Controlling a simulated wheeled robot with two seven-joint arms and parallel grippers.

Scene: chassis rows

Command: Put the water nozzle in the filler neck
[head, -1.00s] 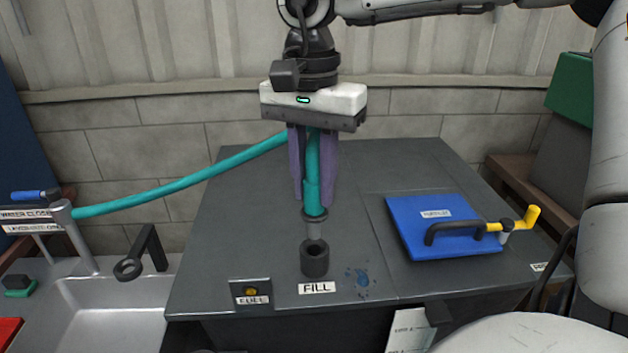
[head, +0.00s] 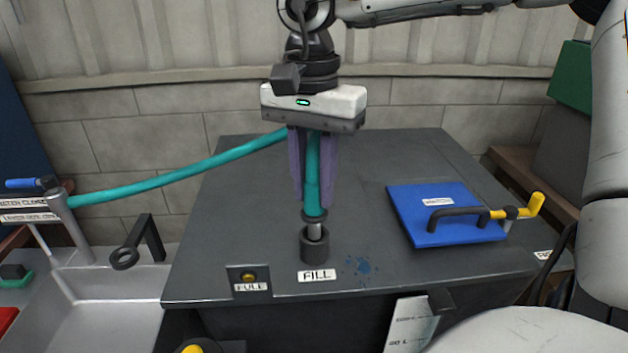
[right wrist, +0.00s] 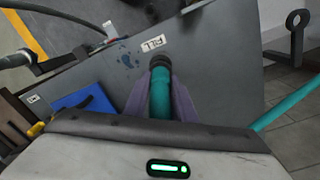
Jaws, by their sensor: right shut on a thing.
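The teal water nozzle (head: 312,182) hangs upright with a dark collar and a grey metal tip at its lower end. My right gripper (head: 314,195) is shut on it, a purple finger on each side. The black filler neck (head: 314,246) stands on the grey tank top behind the FILL label. The nozzle's tip is at the neck's mouth and its lower end seems to be just inside; the depth is hard to tell. In the right wrist view the nozzle (right wrist: 161,92) covers most of the neck (right wrist: 160,62). My left gripper is not in view.
A teal hose (head: 180,178) runs left from the nozzle to a tap post (head: 70,228). A black hook holder (head: 142,243) stands by the sink (head: 115,315). A blue hatch (head: 440,212) with black and yellow handles lies right. The tank top (head: 250,200) is otherwise mostly clear.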

